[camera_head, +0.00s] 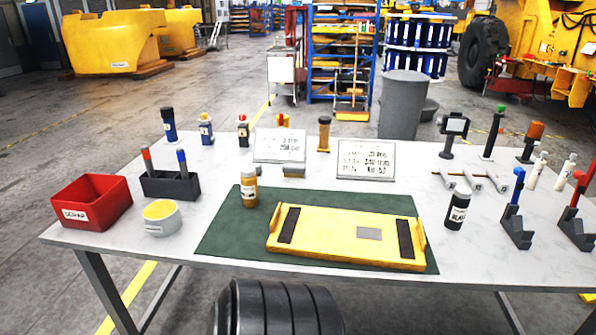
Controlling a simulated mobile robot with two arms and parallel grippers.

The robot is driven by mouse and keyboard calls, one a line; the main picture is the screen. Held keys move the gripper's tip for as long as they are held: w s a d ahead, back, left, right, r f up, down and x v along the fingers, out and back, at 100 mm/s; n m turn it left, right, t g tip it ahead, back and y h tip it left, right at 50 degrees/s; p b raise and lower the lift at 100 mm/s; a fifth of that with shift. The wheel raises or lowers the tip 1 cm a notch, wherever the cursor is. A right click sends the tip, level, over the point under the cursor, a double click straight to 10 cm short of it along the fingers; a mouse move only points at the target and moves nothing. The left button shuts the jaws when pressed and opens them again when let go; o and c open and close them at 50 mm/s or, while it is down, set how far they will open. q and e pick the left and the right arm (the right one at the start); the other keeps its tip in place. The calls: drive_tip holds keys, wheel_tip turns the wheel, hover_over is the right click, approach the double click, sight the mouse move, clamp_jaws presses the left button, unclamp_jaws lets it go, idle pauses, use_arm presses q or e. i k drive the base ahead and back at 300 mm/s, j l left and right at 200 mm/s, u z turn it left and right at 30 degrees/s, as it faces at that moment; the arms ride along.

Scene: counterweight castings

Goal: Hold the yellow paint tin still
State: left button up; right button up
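The yellow paint tin (161,219) stands upright on the left front part of the white table. It is a short, pale tin with a yellow round top and a label on its side. Nothing touches it that I can see. Neither of my grippers is in view.
The table (120,244) has a red labelled bin (91,203) left of the tin and a dark holder (170,187) behind it. A green mat (222,240) to the right carries a yellow tray (346,236) and an amber bottle (249,189). A black bottle (458,209) stands farther right.

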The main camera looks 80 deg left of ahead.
sight(248, 186)
drive_tip(key=u, duration=2.2)
